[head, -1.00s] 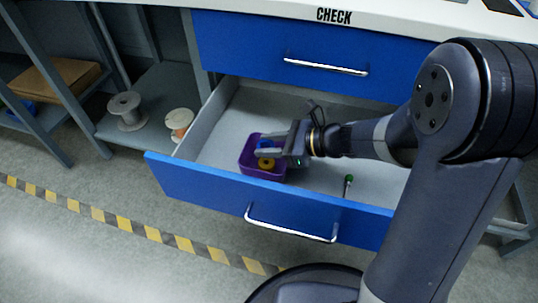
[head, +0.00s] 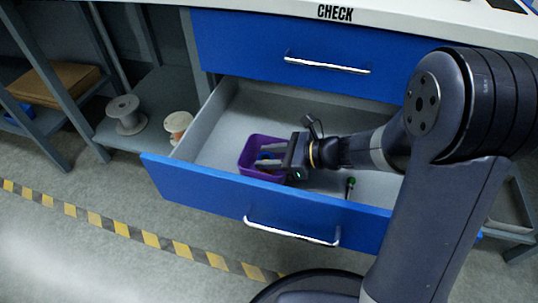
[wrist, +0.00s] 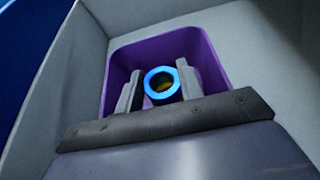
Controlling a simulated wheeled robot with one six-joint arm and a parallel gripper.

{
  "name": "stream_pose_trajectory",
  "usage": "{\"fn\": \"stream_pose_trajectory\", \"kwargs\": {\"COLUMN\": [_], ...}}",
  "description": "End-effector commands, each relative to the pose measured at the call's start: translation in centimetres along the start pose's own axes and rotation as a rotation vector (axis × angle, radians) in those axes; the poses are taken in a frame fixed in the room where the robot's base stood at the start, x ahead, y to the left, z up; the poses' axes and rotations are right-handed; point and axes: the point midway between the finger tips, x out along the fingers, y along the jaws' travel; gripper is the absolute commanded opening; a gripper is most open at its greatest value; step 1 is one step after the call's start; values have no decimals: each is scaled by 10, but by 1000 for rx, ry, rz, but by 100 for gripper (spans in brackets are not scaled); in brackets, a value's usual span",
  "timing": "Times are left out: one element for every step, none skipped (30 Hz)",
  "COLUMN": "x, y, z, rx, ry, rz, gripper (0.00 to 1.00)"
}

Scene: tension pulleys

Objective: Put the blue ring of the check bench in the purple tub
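The purple tub (head: 246,156) stands inside the open lower drawer of the check bench. The blue ring (head: 264,156) is inside the tub. In the wrist view, the blue ring (wrist: 149,82) lies low in the purple tub (wrist: 208,58), with something yellow showing through its hole. My gripper (head: 262,155) reaches into the tub from the right, its two fingers spread on either side of the ring. In the wrist view, my gripper (wrist: 158,74) shows a narrow gap on the ring's left; I cannot tell if the right finger touches it.
The drawer front (head: 200,195) is pulled out, and its floor around the tub is mostly clear. A small green-tipped item (head: 350,185) lies to the right. A closed drawer (head: 250,50) is above. Spools (head: 127,115) stand on a shelf at left.

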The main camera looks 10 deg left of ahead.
Motion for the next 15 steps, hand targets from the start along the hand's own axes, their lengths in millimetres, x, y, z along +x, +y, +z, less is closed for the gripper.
{"fn": "stream_pose_trajectory", "kwargs": {"x": [0, 0, 0, 0, 0, 0, 0, 0, 0, 1, 1, 1, 0, 0, 0], "y": [1, 1, 1, 1, 1, 1, 1, 1, 1, 1, 1, 1, 1, 1, 1], "z": [-2, -2, -2, -3, -3, -3, -3, -3, -3, -3, -3, -3, -3, -2, -1], "rx": [3, 3, 3, 3, 3, 3, 3, 3, 3, 3, 3, 3, 3, 3, 3], "ry": [4, 4, 4, 4, 5, 5, 5, 5, 5, 5, 5, 5, 5, 5, 5], "rz": [1, 1, 1, 2, 2, 2, 2, 2, 2, 2, 2, 2, 2, 2, 2], "gripper": [43, 46, 49, 51, 54, 56, 56, 56, 56, 56, 56, 56, 56, 56, 56]}}
